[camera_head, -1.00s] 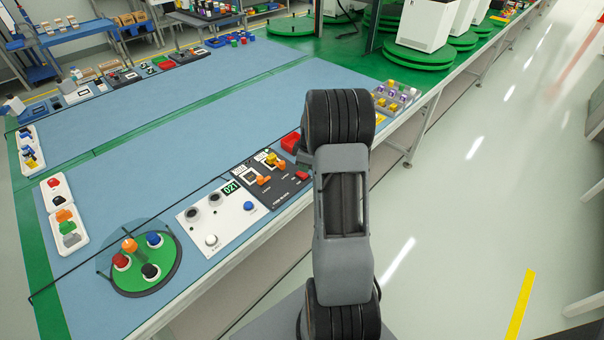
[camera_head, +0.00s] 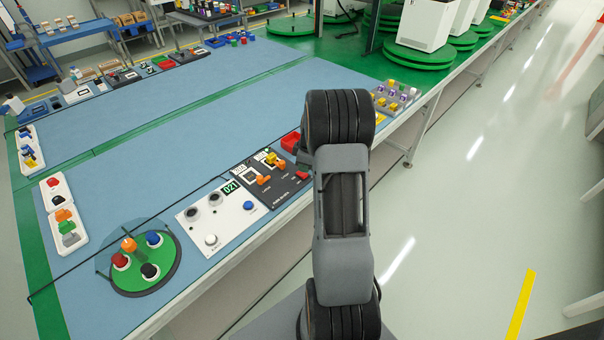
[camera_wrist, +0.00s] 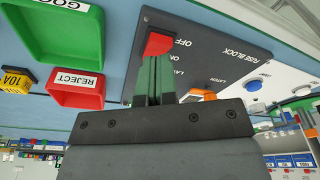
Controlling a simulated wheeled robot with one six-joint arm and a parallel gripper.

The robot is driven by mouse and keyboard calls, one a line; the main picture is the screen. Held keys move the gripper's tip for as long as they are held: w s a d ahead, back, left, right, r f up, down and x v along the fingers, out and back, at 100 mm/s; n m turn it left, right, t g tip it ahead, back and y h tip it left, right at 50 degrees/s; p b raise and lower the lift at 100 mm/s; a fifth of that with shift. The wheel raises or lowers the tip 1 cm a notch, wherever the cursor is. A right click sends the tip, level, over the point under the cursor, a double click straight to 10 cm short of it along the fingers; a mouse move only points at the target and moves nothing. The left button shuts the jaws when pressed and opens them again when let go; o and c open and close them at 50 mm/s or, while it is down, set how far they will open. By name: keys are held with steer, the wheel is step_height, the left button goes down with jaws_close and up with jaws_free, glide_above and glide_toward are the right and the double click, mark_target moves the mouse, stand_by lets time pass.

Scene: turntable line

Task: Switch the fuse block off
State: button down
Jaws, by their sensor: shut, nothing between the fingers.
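The fuse block is a dark panel (camera_wrist: 215,62) in the wrist view, lettered FUSE BLOCK, OFF, ON and LATCH. Its red lever handle (camera_wrist: 159,44) shows beside the OFF lettering, just beyond my fingertips. An orange part (camera_wrist: 200,95) sits by the LATCH lettering. My gripper (camera_wrist: 155,65) is shut and empty, its green fingers up against or just short of the red handle; contact is unclear. The fingers hide the lever's lower part. In the head view the fuse block (camera_head: 285,190) lies at the table's near edge with the red handle (camera_head: 302,175); my arm covers the fingertips.
A green GOOD bin (camera_wrist: 60,30) and a red REJECT bin (camera_wrist: 75,88) stand beside the block, with a yellow 10A fuse (camera_wrist: 15,80). A white panel with a blue button (camera_head: 249,206) adjoins it on the other side. The blue table middle (camera_head: 190,130) is clear.

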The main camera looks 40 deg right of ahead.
mark_target(305, 174)
steer(key=shift+f+b, duration=0.8)
steer(key=shift+f, duration=0.2)
stand_by(0.3)
steer(key=shift+r, duration=0.15)
steer(key=shift+r+p, duration=2.1)
steer(key=shift+r, duration=1.3)
